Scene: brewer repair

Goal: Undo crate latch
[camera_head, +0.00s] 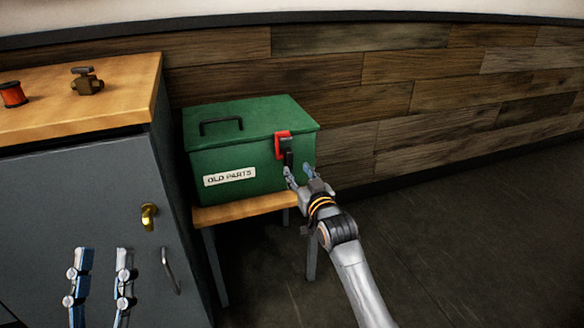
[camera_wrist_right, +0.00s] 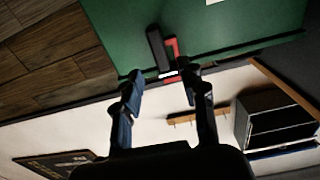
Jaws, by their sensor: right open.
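The green crate (camera_head: 255,165), labelled OLD PARTS, stands shut on a small wooden stand. Its latch has a red plate (camera_head: 282,140) and a dark lever (camera_head: 288,159) hanging down on the front. In the right wrist view the lever (camera_wrist_right: 156,47) and the red plate (camera_wrist_right: 173,49) lie just beyond my fingertips. My right gripper (camera_head: 304,172) is open, right at the lever's lower end; I cannot tell whether it touches. It also shows in the right wrist view (camera_wrist_right: 161,82). My left gripper (camera_head: 104,258) is open and empty in front of the grey cabinet.
A grey cabinet (camera_head: 85,190) with a wooden top stands left of the crate. On it are a red spool (camera_head: 12,94) and a brass valve (camera_head: 87,82). A plank wall (camera_head: 400,90) is behind the crate. The floor (camera_head: 470,230) to the right is clear.

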